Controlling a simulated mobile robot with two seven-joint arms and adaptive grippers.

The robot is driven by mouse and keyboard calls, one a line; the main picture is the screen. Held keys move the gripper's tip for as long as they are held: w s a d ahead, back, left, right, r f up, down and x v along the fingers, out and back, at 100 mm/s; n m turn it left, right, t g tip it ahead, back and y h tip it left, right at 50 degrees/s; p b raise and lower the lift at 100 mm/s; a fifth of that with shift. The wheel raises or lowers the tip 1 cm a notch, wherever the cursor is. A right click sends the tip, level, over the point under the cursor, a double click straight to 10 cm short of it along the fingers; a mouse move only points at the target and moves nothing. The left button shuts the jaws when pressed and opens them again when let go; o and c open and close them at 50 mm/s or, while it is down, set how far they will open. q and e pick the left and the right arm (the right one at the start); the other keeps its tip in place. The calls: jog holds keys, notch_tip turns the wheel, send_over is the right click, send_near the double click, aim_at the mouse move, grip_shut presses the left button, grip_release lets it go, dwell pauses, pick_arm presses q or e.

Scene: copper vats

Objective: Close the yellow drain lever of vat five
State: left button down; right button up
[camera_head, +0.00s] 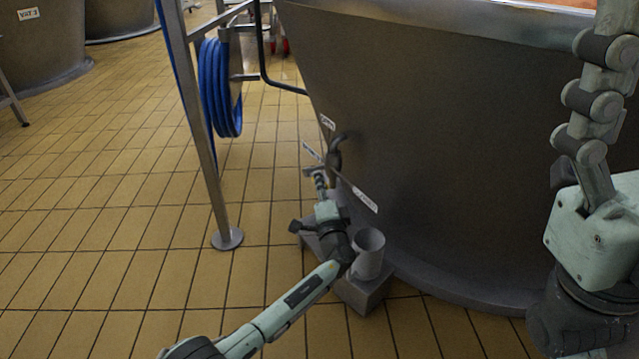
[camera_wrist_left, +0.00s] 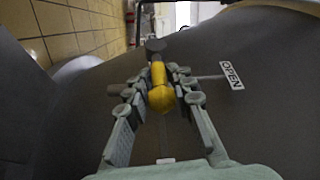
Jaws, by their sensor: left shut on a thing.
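The large dark vat (camera_head: 440,130) fills the right half of the head view, with its drain fitting (camera_head: 335,155) low on its left side. My left gripper (camera_head: 320,180) is at this fitting, its arm reaching up from the bottom. In the left wrist view, the yellow drain lever (camera_wrist_left: 158,75) lies between the segmented fingers of my left gripper (camera_wrist_left: 160,92), which are shut on it.
A grey cup-like pipe (camera_head: 368,252) on a grey block stands on the floor by the vat, beside my left wrist. A metal post (camera_head: 205,140) and a coiled blue hose (camera_head: 222,90) stand left. Tiled floor (camera_head: 100,210) at the left is clear.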

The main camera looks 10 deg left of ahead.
pick_arm(q)
jog(key=c, duration=1.5)
grip_release()
jog(key=shift+f, duration=0.1)
